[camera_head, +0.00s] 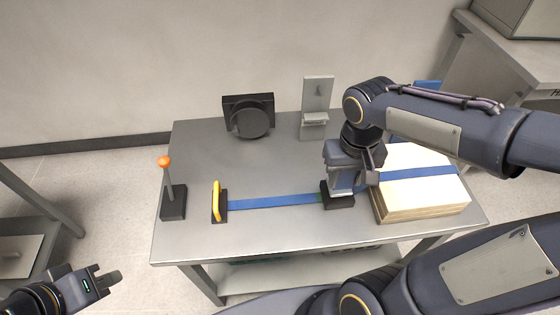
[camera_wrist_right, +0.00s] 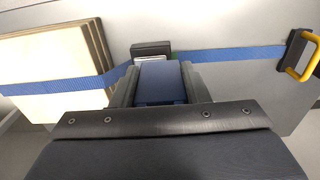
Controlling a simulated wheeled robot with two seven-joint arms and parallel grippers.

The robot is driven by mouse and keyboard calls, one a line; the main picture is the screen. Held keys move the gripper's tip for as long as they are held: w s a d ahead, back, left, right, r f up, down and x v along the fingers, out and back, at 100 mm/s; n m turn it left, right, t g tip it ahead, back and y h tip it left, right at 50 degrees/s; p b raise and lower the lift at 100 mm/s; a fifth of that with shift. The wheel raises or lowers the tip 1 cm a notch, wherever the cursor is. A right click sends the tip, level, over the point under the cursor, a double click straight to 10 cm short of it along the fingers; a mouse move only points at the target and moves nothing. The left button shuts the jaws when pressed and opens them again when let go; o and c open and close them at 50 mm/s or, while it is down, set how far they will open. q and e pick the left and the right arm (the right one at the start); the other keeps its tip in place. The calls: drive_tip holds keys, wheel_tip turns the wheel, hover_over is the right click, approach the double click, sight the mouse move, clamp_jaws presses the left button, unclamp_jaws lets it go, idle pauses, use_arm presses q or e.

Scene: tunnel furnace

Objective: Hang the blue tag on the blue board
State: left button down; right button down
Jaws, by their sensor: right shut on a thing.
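My right gripper (camera_head: 343,188) points down at the black block (camera_head: 338,201) on the table, beside the wooden boards. In the right wrist view its two fingers (camera_wrist_right: 160,88) are shut on a flat blue piece (camera_wrist_right: 160,82), which looks like the blue tag. The black block (camera_wrist_right: 152,49) is just beyond the fingertips; whether they touch I cannot tell. A blue panel (camera_head: 428,84), perhaps the blue board, shows behind my right arm, which hides most of it. My left gripper (camera_head: 104,279) is empty and looks open, low at the left, away from the table.
A blue strap (camera_head: 270,201) crosses the metal table (camera_head: 200,240) and the stacked wooden boards (camera_head: 420,208). A yellow handle (camera_head: 216,199), an orange-knobbed lever (camera_head: 170,190), a black round device (camera_head: 250,118) and a grey bracket (camera_head: 317,97) stand on it. The table's middle is clear.

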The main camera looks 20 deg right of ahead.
drive_tip(key=w+d+f, duration=0.1)
drive_tip(key=w+f, duration=0.2)
drive_tip(key=w, duration=0.1)
drive_tip(key=w+d+f, duration=0.1)
drive_tip(key=w+f, duration=0.2)
drive_tip(key=w, duration=0.1)
drive_tip(key=w+d+f, duration=0.2)
drive_tip(key=w+f, duration=0.1)
drive_tip(key=w, duration=0.2)
drive_tip(key=shift+d+f, duration=0.1)
drive_tip(key=shift+f, duration=1.85)
drive_tip(key=shift+f, duration=0.25)
drive_tip(key=c, duration=0.8)
unclamp_jaws()
